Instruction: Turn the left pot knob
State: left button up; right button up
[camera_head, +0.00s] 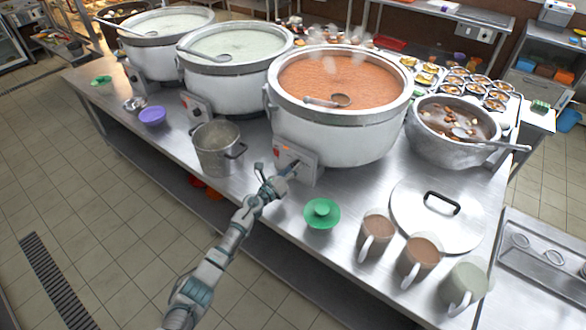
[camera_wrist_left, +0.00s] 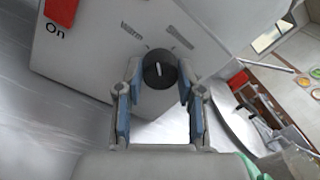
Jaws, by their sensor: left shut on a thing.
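In the left wrist view a round black knob (camera_wrist_left: 159,72) with a white mark sits on a grey control panel (camera_wrist_left: 95,50). The panel carries the labels "On", "Warm" and one blurred word. My left gripper (camera_wrist_left: 158,84) has a finger on each side of the knob and is shut on it. In the head view my left gripper (camera_head: 281,177) is at the control box (camera_head: 297,161) on the front of the large white pot (camera_head: 335,130) with orange-red congee. The knob is hidden there by the gripper. My right gripper is not in view.
A small grey pot (camera_head: 218,150) stands left of the gripper. A steel pot (camera_head: 452,135) and large lid (camera_head: 437,217) are further right. Two more white pots stand to the left.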

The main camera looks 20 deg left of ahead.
pick_arm(q)
jog(key=shift+w+a+r+n+p, duration=0.15)
jog(key=shift+n+p, duration=0.2)
jog(key=shift+n, duration=0.9)
jog(key=shift+s+a+r+n+p, duration=0.1)
jog(key=shift+n+p, duration=0.2)
jog(key=shift+n, duration=0.95)
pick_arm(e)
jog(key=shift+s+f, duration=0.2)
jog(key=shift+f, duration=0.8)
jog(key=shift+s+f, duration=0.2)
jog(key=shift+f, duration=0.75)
pick_arm(q)
jog(key=o, duration=0.9)
jog(key=shift+c, duration=0.2)
jog(key=shift+o, duration=1.4)
jog(key=shift+w+f, duration=0.1)
jog(key=shift+f, duration=0.15)
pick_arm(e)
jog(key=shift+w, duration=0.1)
pick_arm(q)
jog(key=shift+a, duration=0.1)
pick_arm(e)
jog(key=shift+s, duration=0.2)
pick_arm(q)
jog(key=v, duration=1.2)
jog(key=shift+f, duration=0.25)
